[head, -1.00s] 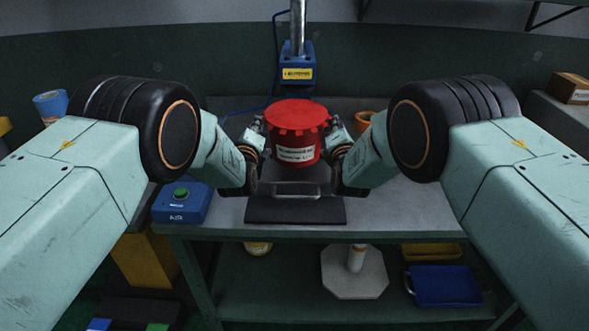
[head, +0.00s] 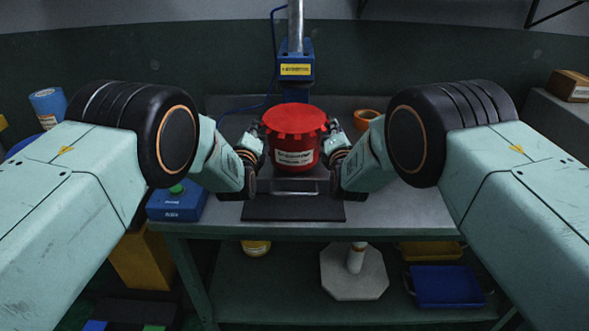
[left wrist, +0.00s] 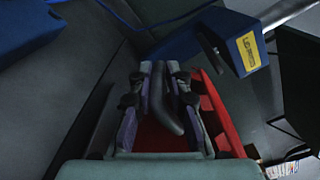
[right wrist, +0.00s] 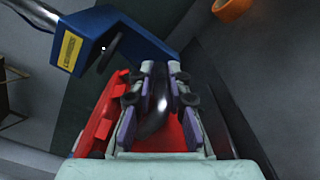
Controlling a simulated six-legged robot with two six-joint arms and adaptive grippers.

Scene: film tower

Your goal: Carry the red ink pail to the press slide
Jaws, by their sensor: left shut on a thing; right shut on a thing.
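The red ink pail (head: 296,138), with a lobed lid and a white label, is upright between my grippers. My left gripper (head: 257,138) is shut on a dark side handle, seen between its fingers in the left wrist view (left wrist: 160,80). My right gripper (head: 338,138) is shut on the opposite handle; its fingers also show in the right wrist view (right wrist: 158,85). The pail is over what looks like the press slide (head: 290,186), a low plate with a metal front handle. Its underside is hidden, so I cannot tell whether it touches.
The blue press head (head: 296,69) on a metal column stands behind the pail. A blue box with a green button (head: 177,205) is at left on the grey bench (head: 400,205). A black mat (head: 293,208) lies in front. An orange ring (head: 367,118) is at right behind.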

